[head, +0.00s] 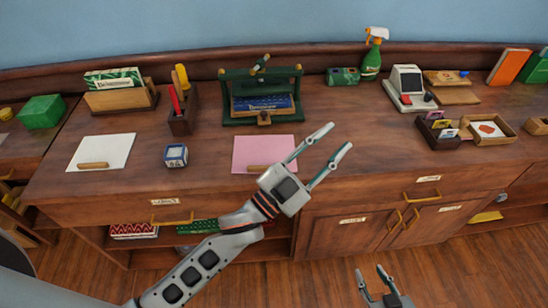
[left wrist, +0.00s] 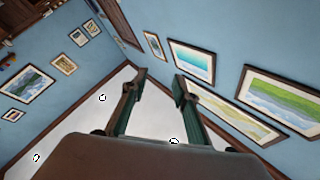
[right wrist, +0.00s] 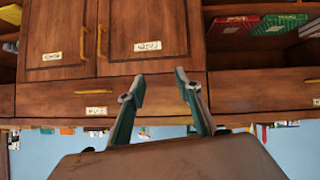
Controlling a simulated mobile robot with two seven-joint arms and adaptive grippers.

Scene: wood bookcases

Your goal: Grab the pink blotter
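The pink blotter (head: 262,149) is a flat pink sheet on the wooden counter, with a small wooden bar on its front edge. It lies in front of a green stand. My left gripper (head: 341,135) is open and empty, above the counter to the right of the blotter; its arm overlaps the blotter's lower right corner in the head view. The left wrist view shows its open fingers (left wrist: 159,82) against walls and pictures, with no blotter. My right gripper (head: 369,269) is open and empty, low in front of the cabinet; its fingers (right wrist: 159,80) show in the right wrist view.
A white sheet with a wooden bar (head: 112,147) and a blue-white cube (head: 176,155) lie to the left. The green stand (head: 236,112) is behind the blotter. A card reader (head: 407,92) and wooden trays stand right.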

